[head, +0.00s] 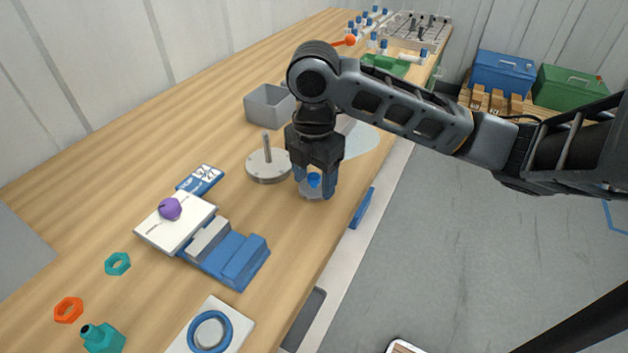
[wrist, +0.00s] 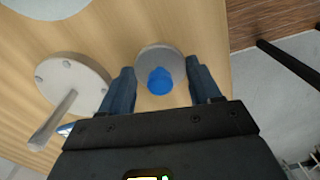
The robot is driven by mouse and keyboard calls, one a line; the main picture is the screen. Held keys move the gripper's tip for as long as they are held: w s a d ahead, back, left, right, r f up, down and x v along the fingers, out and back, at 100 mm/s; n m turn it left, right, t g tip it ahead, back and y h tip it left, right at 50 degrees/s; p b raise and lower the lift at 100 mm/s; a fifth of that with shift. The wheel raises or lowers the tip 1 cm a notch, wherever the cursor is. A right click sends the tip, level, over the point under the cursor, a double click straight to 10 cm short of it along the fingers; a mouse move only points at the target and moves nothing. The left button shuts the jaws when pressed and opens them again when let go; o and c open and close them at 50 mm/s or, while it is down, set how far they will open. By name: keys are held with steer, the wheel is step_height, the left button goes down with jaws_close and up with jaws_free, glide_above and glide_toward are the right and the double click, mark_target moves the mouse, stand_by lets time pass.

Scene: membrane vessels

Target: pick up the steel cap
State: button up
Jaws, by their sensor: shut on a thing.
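The steel cap (head: 313,194) is a round grey disc with a blue knob on top, close to the table's right edge. In the wrist view the cap (wrist: 157,57) lies between my two fingers, with its blue knob (wrist: 160,81) toward the palm. My gripper (head: 315,184) points down and is shut on the cap, one finger on each side. It also shows in the wrist view (wrist: 161,78). The fingers partly hide the cap in the head view. I cannot tell whether its underside touches the table.
A grey flanged disc with an upright post (head: 268,164) stands just left of my gripper. A grey open bin (head: 269,107) is behind it. A blue stepped block (head: 232,258) and a white plate with a purple knob (head: 176,221) lie nearer. Wood left of the flanged disc is clear.

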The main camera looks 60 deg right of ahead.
mark_target(314, 175)
steer(key=shift+r, duration=0.5)
step_height(314, 175, up, 3)
steer(key=shift+f, duration=0.15)
steer(key=d+r+p, duration=0.2)
steer(key=d+r, duration=0.9)
steer(key=shift+w+d+r+p, duration=0.15)
steer(key=shift+w+d+p, duration=0.15)
steer(key=shift+p, duration=0.1)
